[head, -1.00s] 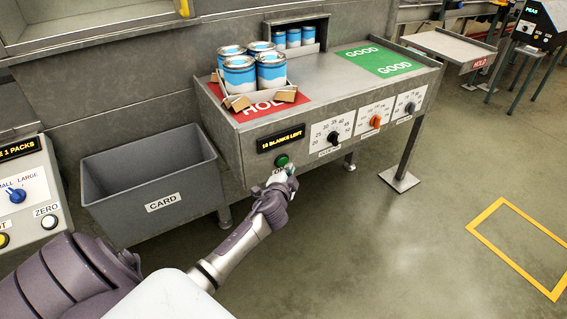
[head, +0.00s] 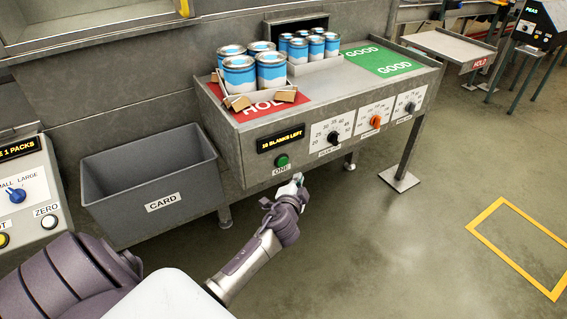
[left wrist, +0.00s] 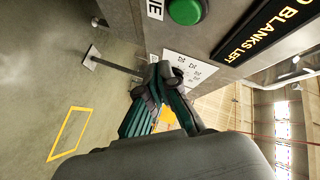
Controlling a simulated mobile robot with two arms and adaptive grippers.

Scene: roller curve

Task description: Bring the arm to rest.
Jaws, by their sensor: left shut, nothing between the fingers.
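My left gripper (head: 297,182) is shut and empty. It is in the air in front of the machine, below and a little right of the green button (head: 282,160) marked ONE, and apart from it. In the left wrist view the closed fingers (left wrist: 158,82) point toward the machine's front panel, with the green button (left wrist: 186,10) at the top. My right gripper is not in view.
The machine's table (head: 325,85) carries large blue-white cans (head: 240,75) in a carton on the red HOLD area, and several smaller cans (head: 316,48) behind. A grey CARD bin (head: 150,190) stands at left. The floor (head: 400,250) at right is clear.

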